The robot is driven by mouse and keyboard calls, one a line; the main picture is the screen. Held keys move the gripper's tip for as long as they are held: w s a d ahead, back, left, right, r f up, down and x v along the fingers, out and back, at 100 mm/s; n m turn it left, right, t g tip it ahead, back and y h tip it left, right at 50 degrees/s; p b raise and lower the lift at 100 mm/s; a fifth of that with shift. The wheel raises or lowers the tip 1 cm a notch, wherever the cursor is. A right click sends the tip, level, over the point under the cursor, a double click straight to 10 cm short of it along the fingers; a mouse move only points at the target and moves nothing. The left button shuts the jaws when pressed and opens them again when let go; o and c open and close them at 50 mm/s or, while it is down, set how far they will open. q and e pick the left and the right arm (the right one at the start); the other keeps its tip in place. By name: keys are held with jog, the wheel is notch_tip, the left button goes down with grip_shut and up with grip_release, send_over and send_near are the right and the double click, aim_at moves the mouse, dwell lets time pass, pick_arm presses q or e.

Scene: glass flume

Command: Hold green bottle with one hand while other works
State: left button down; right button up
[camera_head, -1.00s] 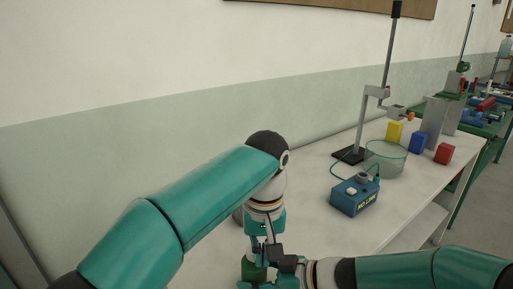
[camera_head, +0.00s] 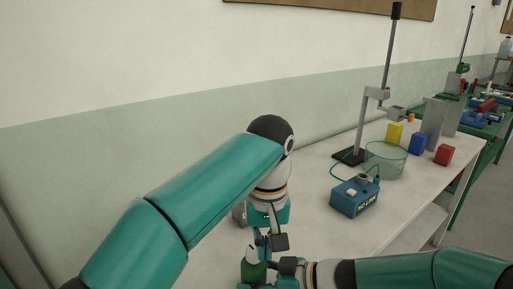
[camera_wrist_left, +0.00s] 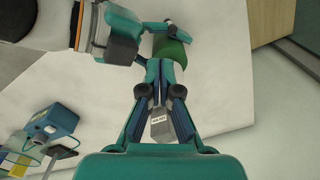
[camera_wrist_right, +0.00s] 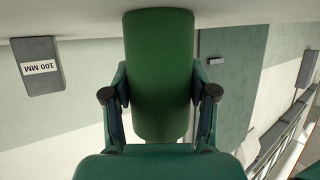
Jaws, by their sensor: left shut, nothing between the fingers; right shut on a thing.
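The green bottle (camera_wrist_right: 160,75) fills the middle of the right wrist view, between the fingers of my right gripper (camera_wrist_right: 160,112), which is shut on it. In the head view the bottle (camera_head: 254,270) shows at the bottom, partly covered by the grippers. My left gripper (camera_head: 260,243) is shut and empty, its tips just above the bottle. In the left wrist view its fingers (camera_wrist_left: 166,64) come together at the bottle's green side (camera_wrist_left: 172,50). I cannot tell whether they touch it.
A grey block marked 100 MM (camera_wrist_right: 40,66) stands nearby. On the white bench (camera_head: 308,220) are a blue box (camera_head: 355,196), a glass container (camera_head: 385,160), a stand (camera_head: 348,156) and yellow (camera_head: 394,131), blue (camera_head: 417,143) and red (camera_head: 444,154) blocks. Bare bench lies before the blue box.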

pick_arm(q)
notch_tip(320, 180, up, 3)
jog(key=shift+r, duration=0.1)
dwell(0.4)
pick_arm(e)
jog(key=o, duration=1.4)
jog(key=shift+c, duration=0.2)
jog(key=shift+d, duration=0.1)
